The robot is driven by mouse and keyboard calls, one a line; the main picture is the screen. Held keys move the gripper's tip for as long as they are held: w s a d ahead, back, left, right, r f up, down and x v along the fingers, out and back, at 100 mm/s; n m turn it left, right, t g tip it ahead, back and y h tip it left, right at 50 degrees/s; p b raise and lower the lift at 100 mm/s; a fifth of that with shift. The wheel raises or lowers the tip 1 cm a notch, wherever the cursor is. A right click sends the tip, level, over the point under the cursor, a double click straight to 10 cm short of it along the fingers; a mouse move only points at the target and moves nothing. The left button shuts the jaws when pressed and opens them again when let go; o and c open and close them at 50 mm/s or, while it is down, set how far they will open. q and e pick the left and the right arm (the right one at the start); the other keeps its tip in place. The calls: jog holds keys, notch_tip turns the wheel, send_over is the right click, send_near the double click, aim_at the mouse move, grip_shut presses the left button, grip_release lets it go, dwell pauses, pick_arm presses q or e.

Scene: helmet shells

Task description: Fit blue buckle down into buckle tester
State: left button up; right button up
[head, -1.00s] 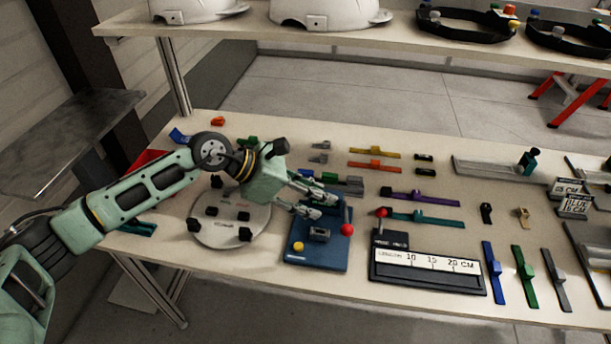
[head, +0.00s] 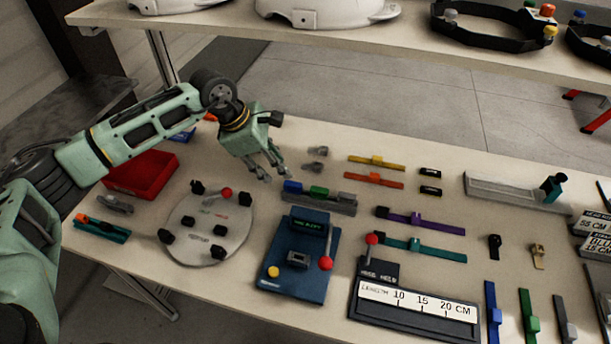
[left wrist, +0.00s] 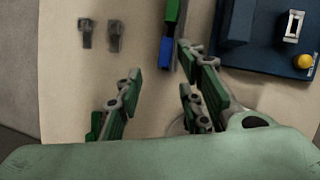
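The blue buckle (head: 292,187) sits at the left end of a dark rack (head: 335,206), beside a green one (head: 318,191). It also shows in the left wrist view (left wrist: 165,53). The buckle tester (head: 292,280) is a blue box with a lit display, a red-knobbed lever, a yellow button and a small pale-rimmed socket (head: 298,258). Part of it shows in the left wrist view (left wrist: 255,52). My left gripper (head: 274,177) is open and empty, above the table just behind and left of the blue buckle. My right gripper is not in view.
A round grey plate with black blocks (head: 212,222) lies left of the tester. A length gauge (head: 415,310) stands at its right. Two small grey clips (head: 317,160) lie behind the rack. A red tray (head: 140,175) is at the left.

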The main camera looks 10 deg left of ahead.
aim_at(293, 183)
pick_arm(q)
jog(key=d+f+p, duration=0.1)
jog(key=f, duration=0.1)
jog(key=d+f+p, duration=0.1)
jog(key=shift+d+f, duration=0.2)
jog(key=shift+f, duration=0.2)
jog(key=x, duration=0.2)
jog(key=shift+w+d+f+p, duration=0.1)
jog(key=shift+w+f+p, duration=0.15)
jog(key=shift+p, duration=0.1)
jog(key=shift+d+f, duration=0.1)
jog(key=shift+f, duration=0.15)
jog(key=shift+c, duration=0.4)
jog(key=c, duration=0.6)
grip_shut()
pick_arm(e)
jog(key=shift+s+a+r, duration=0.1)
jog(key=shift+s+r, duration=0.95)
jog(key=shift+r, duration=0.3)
